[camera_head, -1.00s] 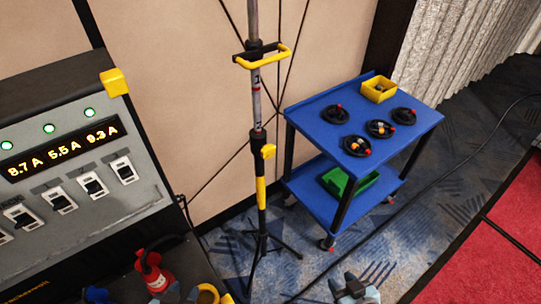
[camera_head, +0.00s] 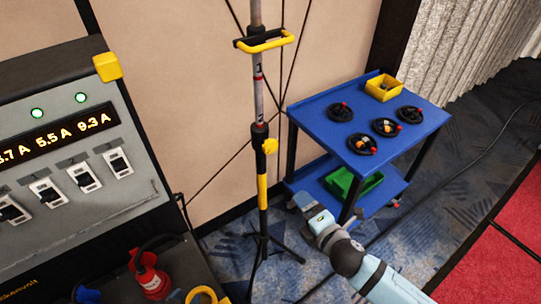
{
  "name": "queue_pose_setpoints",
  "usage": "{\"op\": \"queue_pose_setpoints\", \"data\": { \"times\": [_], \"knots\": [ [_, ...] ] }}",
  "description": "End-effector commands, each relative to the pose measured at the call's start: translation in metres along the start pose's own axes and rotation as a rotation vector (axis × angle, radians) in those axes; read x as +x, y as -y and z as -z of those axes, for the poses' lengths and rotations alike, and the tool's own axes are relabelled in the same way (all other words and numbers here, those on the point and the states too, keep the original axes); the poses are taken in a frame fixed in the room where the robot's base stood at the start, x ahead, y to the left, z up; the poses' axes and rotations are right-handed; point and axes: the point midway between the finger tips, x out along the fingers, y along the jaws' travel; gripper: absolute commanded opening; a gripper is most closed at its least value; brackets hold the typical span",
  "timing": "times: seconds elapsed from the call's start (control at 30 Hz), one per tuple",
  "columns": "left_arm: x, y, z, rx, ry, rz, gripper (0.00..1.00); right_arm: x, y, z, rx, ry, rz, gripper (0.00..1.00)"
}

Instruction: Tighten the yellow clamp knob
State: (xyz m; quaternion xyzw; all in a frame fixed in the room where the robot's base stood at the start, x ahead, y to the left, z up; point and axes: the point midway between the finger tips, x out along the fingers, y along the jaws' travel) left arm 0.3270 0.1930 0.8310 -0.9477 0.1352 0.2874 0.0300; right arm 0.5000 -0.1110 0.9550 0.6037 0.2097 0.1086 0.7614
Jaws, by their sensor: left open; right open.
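The yellow clamp knob (camera_head: 270,146) sticks out from the right side of a black collar on the upright stand pole (camera_head: 259,95). The collar stands at the joint between the light upper tube and the dark lower tube. My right gripper (camera_head: 299,204) is open, with nothing seen in it. It shows below and to the right of the knob, apart from it, in front of the blue trolley's lower left corner. My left gripper is not in view.
A yellow handle (camera_head: 263,42) crosses the pole higher up. The blue trolley (camera_head: 316,108) stands right, carrying black coiled items and a yellow bin (camera_head: 384,88). A power cabinet (camera_head: 70,215) stands left. Thin cables run behind the pole; the stand's legs (camera_head: 264,247) spread over blue carpet.

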Motion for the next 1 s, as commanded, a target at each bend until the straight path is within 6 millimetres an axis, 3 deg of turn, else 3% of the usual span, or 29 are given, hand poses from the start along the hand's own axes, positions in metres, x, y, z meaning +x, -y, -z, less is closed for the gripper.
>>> {"op": "queue_pose_setpoints", "data": {
  "times": [0.03,0.13,0.2,0.33,0.57,1.0],
  "knots": [
    [0.007,0.0,-0.01,0.0,0.0,-0.001,0.43,0.015,-0.006,-0.006,-0.209,-0.006,-0.047,0.75],
    [0.012,0.0,-0.017,0.001,0.0,-0.003,0.43,0.032,-0.022,-0.014,-0.579,0.002,-0.12,0.75],
    [0.014,0.0,-0.021,0.001,0.0,-0.003,0.43,0.04,-0.03,-0.02,-0.786,0.016,-0.16,0.75],
    [0.017,0.0,-0.024,0.002,-0.001,-0.003,0.43,0.048,-0.04,-0.027,-1.037,0.041,-0.207,0.75],
    [0.016,0.001,-0.021,0.003,-0.003,-0.003,0.43,0.06,-0.048,-0.029,-1.134,0.054,-0.225,0.75],
    [0.013,0.001,-0.016,0.003,-0.006,-0.001,0.43,0.146,-0.065,-0.023,-1.128,0.054,-0.224,0.75]
  ]
}}
